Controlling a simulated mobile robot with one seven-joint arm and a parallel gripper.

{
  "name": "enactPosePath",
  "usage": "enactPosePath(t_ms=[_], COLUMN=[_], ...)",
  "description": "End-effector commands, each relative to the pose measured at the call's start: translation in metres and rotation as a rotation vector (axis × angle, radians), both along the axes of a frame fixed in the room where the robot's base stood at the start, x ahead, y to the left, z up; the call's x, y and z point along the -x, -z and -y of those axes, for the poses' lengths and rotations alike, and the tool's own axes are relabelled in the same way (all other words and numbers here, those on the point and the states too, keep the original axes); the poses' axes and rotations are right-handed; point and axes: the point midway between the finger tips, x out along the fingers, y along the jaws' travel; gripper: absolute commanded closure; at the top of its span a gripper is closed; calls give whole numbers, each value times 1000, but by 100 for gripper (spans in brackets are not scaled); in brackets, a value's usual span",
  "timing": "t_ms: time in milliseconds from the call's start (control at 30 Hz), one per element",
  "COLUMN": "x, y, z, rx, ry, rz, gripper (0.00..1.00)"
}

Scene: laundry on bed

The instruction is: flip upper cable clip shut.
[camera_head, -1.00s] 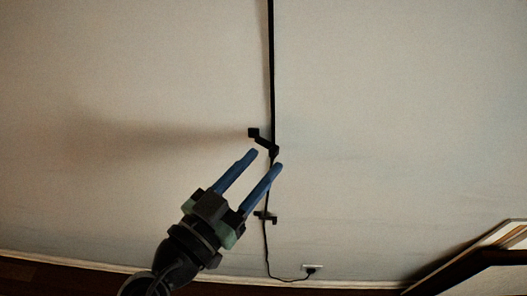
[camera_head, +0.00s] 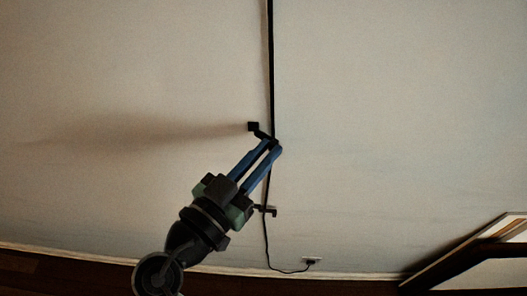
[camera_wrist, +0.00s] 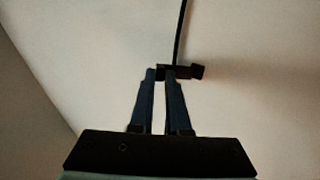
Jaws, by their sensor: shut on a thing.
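The upper cable clip (camera_head: 254,128) is a small black piece on the wall beside the black cable (camera_head: 271,70). Its arm sticks out to the upper left of the cable and ends in a square block. My gripper (camera_head: 271,146) has its two blue fingers closed together at the lower right part of the clip, by the cable. In the wrist view the fingertips (camera_wrist: 165,72) meet the dark bar of the clip (camera_wrist: 194,71), whose block end sticks out to the right. The fingertips hide part of the clip.
A lower clip (camera_head: 268,210) sits on the cable below my gripper. The cable runs down to a wall outlet (camera_head: 311,261). A framed panel (camera_head: 480,255) leans at the lower right. The wall on both sides is bare.

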Motion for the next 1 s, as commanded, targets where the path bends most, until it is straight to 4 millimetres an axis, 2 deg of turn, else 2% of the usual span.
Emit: enactPosePath(t_ms=[333,1000], x=[0,-14], y=[1,-6], z=[6,26], rx=[1,0], ry=[-73,-479], rz=[2,-1], gripper=[100,100])
